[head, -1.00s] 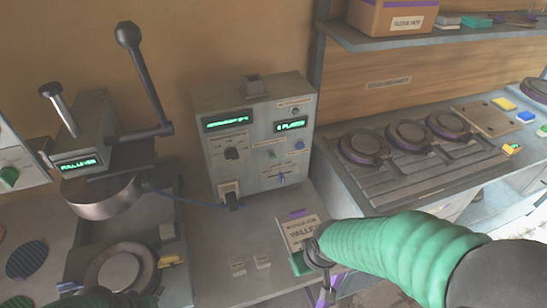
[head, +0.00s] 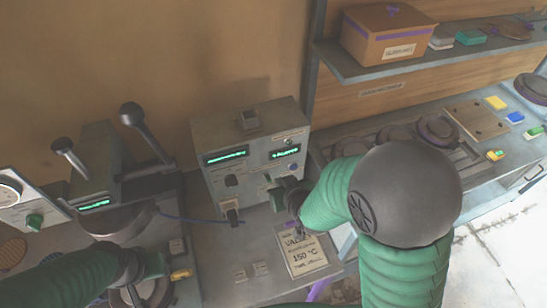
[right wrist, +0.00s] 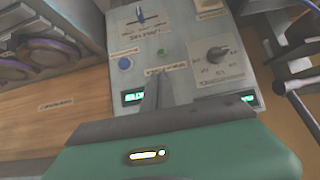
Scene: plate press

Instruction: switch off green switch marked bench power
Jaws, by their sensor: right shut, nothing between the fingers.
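The grey control box (head: 205,180) stands upright against the back wall, with two lit displays, a dark knob and small labels. A small green switch (head: 267,177) sits on its front, right of the knob; its label is too small to read. My right gripper (head: 273,186) is in front of the panel, close to this switch and partly covering that area. In the right wrist view its fingers (right wrist: 153,90) are shut and empty, pointing at the panel below a label; contact cannot be told. My left gripper (head: 153,266) is at the lower left, over the press base; its fingers are unclear.
A press with a long black lever (head: 145,130) stands left of the box. Round plates and a shelf are to the right.

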